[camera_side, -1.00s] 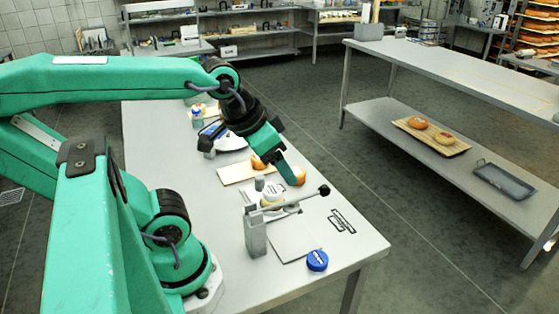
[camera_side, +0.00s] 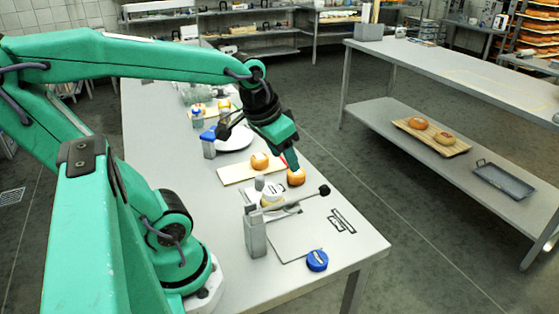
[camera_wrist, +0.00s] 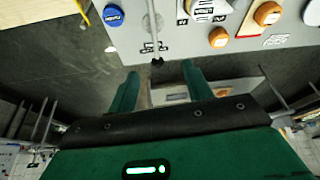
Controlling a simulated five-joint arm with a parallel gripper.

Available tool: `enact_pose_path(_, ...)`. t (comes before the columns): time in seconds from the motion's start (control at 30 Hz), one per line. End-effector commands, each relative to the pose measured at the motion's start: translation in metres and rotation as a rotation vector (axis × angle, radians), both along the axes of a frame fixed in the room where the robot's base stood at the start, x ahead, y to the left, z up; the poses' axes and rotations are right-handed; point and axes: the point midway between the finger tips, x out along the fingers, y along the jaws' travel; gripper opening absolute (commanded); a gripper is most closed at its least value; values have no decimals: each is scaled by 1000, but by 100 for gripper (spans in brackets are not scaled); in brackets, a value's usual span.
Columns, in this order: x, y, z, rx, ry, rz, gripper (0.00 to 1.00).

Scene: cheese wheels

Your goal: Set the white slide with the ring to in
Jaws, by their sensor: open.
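I cannot clearly make out a white slide with a ring in either view. A grey post (camera_side: 256,236) stands near the table's front end in the side view, with a thin rod ending in a black knob (camera_side: 324,190). The black knob also shows in the wrist view (camera_wrist: 157,61), just beyond my fingers. A pale round piece (camera_side: 270,197) is behind the rod.
The table's right edge is near my gripper.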

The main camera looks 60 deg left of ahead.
Motion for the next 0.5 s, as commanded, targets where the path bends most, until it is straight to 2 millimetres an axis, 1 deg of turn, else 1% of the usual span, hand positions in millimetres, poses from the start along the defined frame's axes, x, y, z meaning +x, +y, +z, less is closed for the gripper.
enact_pose_path(0.03, 5, 10, -5, -3, 25, 28, 50)
enact_pose_path(0.2, 20, 40, -19, -14, 89, 107, 50)
enact_pose_path(0.37, 29, 71, -36, -30, 149, 181, 50)
enact_pose_path(0.5, 35, 99, -54, -49, 200, 243, 50)
